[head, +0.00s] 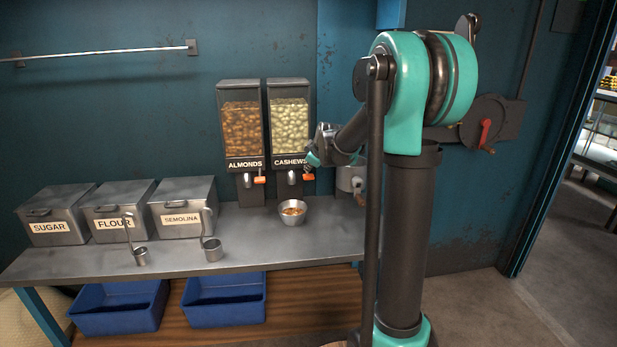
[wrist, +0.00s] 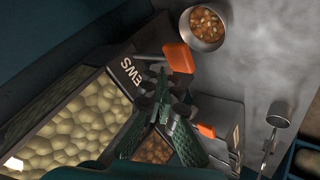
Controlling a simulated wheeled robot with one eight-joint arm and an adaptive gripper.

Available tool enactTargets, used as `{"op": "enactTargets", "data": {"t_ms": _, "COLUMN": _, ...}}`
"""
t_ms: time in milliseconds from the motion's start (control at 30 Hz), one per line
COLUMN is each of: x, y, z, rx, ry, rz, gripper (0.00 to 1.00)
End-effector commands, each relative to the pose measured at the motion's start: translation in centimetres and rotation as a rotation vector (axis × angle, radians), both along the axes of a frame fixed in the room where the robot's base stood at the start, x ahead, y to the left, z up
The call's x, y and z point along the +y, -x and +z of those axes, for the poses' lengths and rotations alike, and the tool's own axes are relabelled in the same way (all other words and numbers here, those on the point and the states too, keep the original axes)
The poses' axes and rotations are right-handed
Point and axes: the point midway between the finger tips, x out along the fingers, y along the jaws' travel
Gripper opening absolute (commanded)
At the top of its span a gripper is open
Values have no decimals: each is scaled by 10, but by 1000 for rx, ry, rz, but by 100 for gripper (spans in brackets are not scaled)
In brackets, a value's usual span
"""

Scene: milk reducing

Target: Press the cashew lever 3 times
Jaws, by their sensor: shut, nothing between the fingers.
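The cashew dispenser (head: 289,122) stands against the wall, full of pale nuts and labelled CASHEWS. Its orange lever (head: 308,177) sticks out below the label and shows large in the wrist view (wrist: 178,57). My gripper (wrist: 160,83) is shut and empty, with its fingertips close to that lever. In the head view my gripper (head: 311,160) is at the right of the dispenser, just above the lever. I cannot tell whether it touches the lever. A metal bowl (head: 292,220) with some nuts in it stands on the counter in front of the cashew dispenser.
The almond dispenser (head: 241,125) stands directly left, with its own orange lever (head: 260,180). Bins labelled SUGAR (head: 52,212), FLOUR (head: 118,207) and SEMOLINA (head: 183,205) line the counter (head: 250,247) at left, with two ladles in front. Blue crates (head: 225,303) sit below.

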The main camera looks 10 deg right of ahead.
Motion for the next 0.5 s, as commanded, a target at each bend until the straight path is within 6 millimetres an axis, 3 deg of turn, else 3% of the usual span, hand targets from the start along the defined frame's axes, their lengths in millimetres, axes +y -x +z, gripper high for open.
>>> {"op": "enactTargets", "data": {"t_ms": 167, "x": 0, "y": 0, "z": 3, "rx": 0, "ry": 0, "rz": 0, "gripper": 0}}
{"op": "enactTargets", "data": {"t_ms": 500, "x": 0, "y": 0, "z": 33, "rx": 0, "ry": 0, "rz": 0, "gripper": 0}}
